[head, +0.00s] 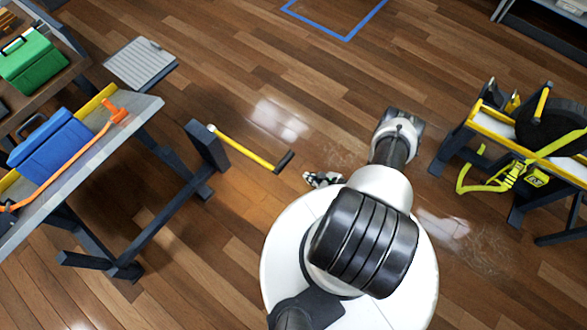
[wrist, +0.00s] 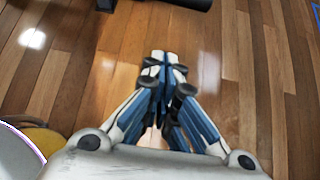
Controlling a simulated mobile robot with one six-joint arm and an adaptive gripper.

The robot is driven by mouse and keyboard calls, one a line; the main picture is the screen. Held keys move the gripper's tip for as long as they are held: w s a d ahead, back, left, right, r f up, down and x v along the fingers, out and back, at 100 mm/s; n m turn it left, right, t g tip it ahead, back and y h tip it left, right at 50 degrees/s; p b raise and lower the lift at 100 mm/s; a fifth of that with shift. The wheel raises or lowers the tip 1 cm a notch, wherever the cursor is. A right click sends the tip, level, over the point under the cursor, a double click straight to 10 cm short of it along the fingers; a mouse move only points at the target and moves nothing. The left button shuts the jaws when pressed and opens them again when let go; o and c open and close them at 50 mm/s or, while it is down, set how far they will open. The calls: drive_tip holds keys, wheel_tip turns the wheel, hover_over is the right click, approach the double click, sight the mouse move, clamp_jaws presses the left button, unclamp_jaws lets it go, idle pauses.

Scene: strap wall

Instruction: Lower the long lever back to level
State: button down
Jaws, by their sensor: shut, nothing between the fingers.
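The long lever is a yellow bar (head: 243,149) with a black grip (head: 284,161) at its free end. Its other end meets a dark post (head: 207,146) beside the left bench. From this high view I cannot tell how far it is tilted. My gripper (head: 313,180) is shut and empty, a little right of and below the black grip in the head view, apart from it. In the wrist view my closed fingers (wrist: 164,60) point over bare floor. A dark bar end (wrist: 185,3) shows at the top edge there, perhaps the grip.
The left bench (head: 140,108) carries a blue box (head: 52,147) and an orange strap (head: 75,158). A green box (head: 33,62) stands behind. On the right, a rack (head: 477,121) holds a yellow-green strap (head: 508,178). The wooden floor between is clear.

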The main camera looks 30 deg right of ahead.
drive_tip(key=b+x, duration=0.4)
drive_tip(key=x, duration=0.6)
drive_tip(key=shift+w+a+r, duration=0.1)
drive_tip(key=shift+w+r, duration=0.15)
drive_tip(key=shift+r, duration=0.4)
drive_tip(key=shift+w+a+r, duration=0.1)
drive_tip(key=shift+w+r, duration=0.15)
drive_tip(key=shift+r, duration=0.4)
drive_tip(key=shift+w+a+r, duration=0.1)
drive_tip(key=shift+w+r, duration=0.15)
drive_tip(key=shift+r, duration=0.4)
drive_tip(key=shift+r, duration=0.1)
